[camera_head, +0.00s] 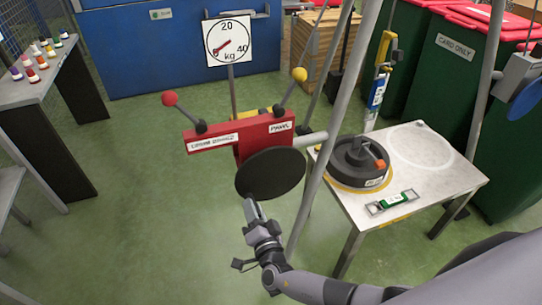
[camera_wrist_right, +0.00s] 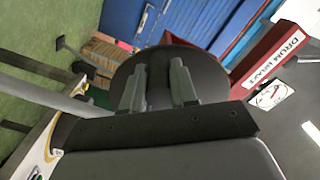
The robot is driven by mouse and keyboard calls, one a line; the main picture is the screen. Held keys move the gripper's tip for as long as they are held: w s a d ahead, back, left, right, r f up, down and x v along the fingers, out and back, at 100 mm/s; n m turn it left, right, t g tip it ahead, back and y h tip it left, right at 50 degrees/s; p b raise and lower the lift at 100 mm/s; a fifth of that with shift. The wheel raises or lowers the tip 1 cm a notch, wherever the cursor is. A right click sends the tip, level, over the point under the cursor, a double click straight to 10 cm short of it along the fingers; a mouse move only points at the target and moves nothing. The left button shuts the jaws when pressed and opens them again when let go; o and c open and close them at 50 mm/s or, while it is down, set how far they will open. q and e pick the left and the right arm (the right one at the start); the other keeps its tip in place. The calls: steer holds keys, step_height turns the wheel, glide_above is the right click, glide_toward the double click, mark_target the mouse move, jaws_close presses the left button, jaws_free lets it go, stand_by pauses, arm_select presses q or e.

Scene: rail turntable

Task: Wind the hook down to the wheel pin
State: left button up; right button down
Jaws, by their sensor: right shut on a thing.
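The red winch (camera_head: 265,133) stands left of the table, with a black disc (camera_head: 270,173) on its near face. My right gripper (camera_head: 250,204) is at the disc's lower left edge. In the right wrist view its fingers (camera_wrist_right: 158,88) are shut on a dark crank handle (camera_wrist_right: 158,94) in front of the disc, mostly hidden between them. A yellow block with a blue and white hanging body (camera_head: 377,92) hangs above the table; its hook end (camera_head: 370,122) is too small to make out. The black wheel (camera_head: 350,168) lies below it, with an orange piece (camera_head: 380,164). My left gripper is out of view.
The winch carries a red-knobbed brake lever (camera_head: 185,113) and a yellow-knobbed pawl lever (camera_head: 290,88). A dial (camera_head: 229,41) marked in kg stands behind. Grey poles cross before the table (camera_head: 440,185), which holds a green level (camera_head: 393,202).

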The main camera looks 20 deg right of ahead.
steer(key=shift+s+d+f+n, duration=0.15)
steer(key=shift+d+f+n, duration=0.3)
steer(key=shift+f+n, duration=0.25)
steer(key=c, duration=0.7)
jaws_free()
steer(key=shift+r, duration=0.25)
steer(key=shift+a, duration=0.1)
